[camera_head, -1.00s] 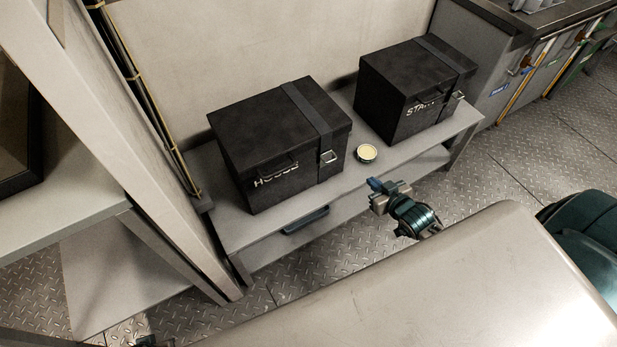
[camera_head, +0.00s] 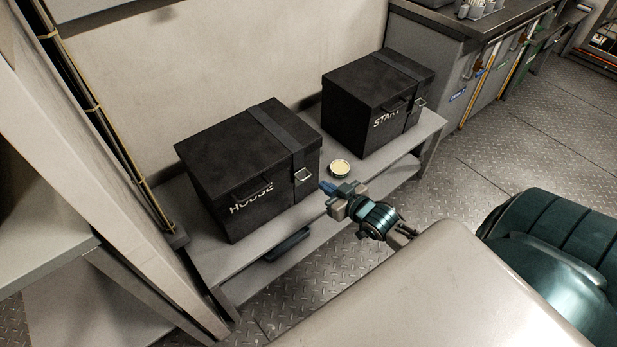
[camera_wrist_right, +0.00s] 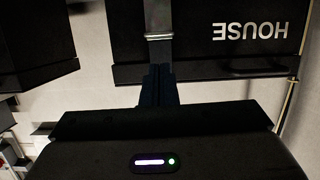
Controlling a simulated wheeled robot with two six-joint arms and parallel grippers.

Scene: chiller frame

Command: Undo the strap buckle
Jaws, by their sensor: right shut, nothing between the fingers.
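Two black lidded boxes stand on a grey bench. The nearer HOUSE box (camera_head: 215,170) has a dark strap (camera_head: 275,132) over its lid and down its front, with a metal buckle (camera_head: 302,174). The START box (camera_head: 350,95) behind it to the right also has a strap and a buckle (camera_head: 419,103). My right gripper (camera_head: 326,187) is shut and empty, in front of the HOUSE box, close to its buckle. In the right wrist view the fingers (camera_wrist_right: 158,82) point at the HOUSE box's strap, just short of the buckle (camera_wrist_right: 159,37); contact cannot be told. My left gripper is not in view.
A small round tin (camera_head: 339,168) sits on the bench (camera_head: 262,225) between the boxes. A shelf post stands at the left. Grey cabinets (camera_head: 427,50) stand at the back right.

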